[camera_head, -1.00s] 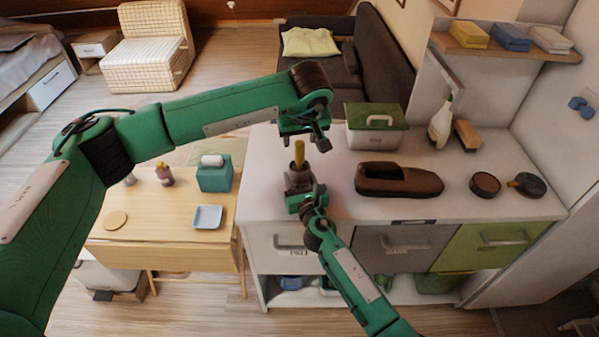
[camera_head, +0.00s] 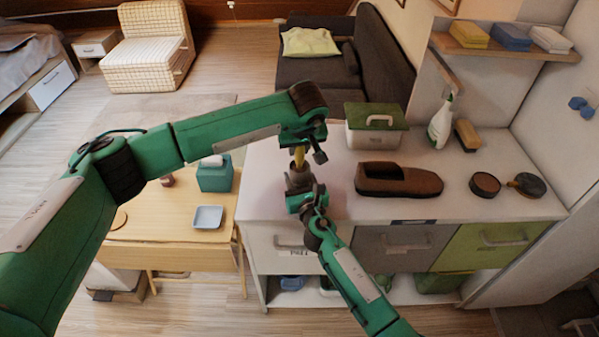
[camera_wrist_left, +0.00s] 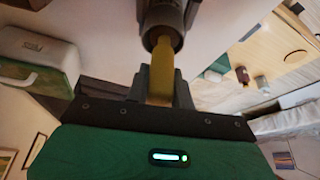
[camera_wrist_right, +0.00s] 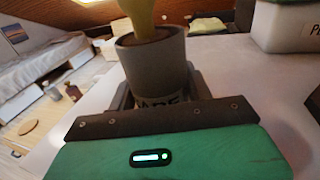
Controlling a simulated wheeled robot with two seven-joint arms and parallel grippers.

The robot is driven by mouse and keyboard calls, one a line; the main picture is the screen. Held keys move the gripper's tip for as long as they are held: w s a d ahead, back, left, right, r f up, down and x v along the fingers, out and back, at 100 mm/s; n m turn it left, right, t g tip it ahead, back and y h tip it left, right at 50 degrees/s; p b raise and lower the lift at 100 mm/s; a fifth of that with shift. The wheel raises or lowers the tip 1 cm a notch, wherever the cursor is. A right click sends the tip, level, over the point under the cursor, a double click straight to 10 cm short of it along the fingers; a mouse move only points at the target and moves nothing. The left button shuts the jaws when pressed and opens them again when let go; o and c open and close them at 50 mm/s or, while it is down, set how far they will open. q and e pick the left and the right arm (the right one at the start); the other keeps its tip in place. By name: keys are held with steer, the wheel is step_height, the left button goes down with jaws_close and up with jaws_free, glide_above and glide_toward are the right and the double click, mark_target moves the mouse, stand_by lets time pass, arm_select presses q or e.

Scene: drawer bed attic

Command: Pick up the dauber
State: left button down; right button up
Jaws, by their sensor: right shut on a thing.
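The dauber (camera_head: 298,155) shows as a yellow handle upright in a grey cup (camera_head: 298,181) on the white counter; its lower end is hidden inside the cup. My right gripper (camera_wrist_right: 156,88) is shut on the cup, which bears a partly hidden label. The handle rises from the cup in the right wrist view (camera_wrist_right: 141,18). My left gripper (camera_wrist_left: 162,85) is open around the handle, with a finger on each side in the left wrist view (camera_wrist_left: 161,72). Whether the fingers touch the handle is hard to tell.
A brown shoe (camera_head: 398,181), a green-lidded box (camera_head: 372,136), a round tin (camera_head: 485,184), a dark round brush (camera_head: 527,184), a spray bottle (camera_head: 440,126) and a brush (camera_head: 467,134) stand on the counter right of the cup. A wooden table (camera_head: 170,225) is at the left.

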arm_select(q)
step_height(320, 180, up, 10)
stand_by(0.6)
arm_select(e)
steer(key=o, duration=1.1)
steer(key=shift+s, duration=0.1)
